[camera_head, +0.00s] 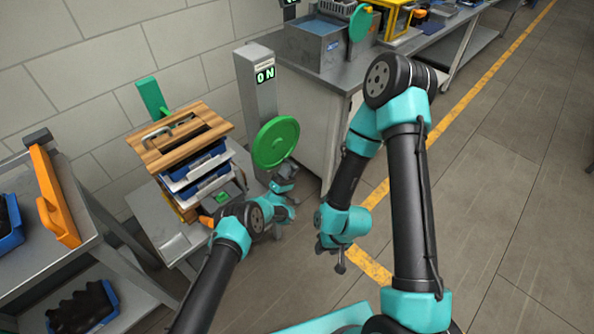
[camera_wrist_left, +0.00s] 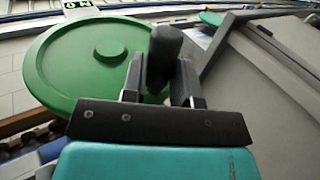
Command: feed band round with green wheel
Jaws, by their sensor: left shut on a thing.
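The green wheel (camera_head: 275,142) is a large disc on the front of a grey post (camera_head: 262,95). It also shows in the left wrist view (camera_wrist_left: 75,75), with a round hub in its middle. My left gripper (camera_head: 284,178) is at the wheel's lower right edge. In the left wrist view its fingers (camera_wrist_left: 165,85) are shut on the wheel's dark handle (camera_wrist_left: 166,45). My right gripper (camera_head: 338,262) hangs over the floor, away from the wheel; its fingers are too small to read. I cannot make out a band for certain.
The post's display (camera_head: 265,75) reads "ON". Left of it, a small table holds a wooden board (camera_head: 180,137) above blue trays (camera_head: 197,165). A grey bench (camera_head: 310,115) stands behind on the right. An orange bar (camera_head: 53,195) lies on the left table. Floor at right is clear.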

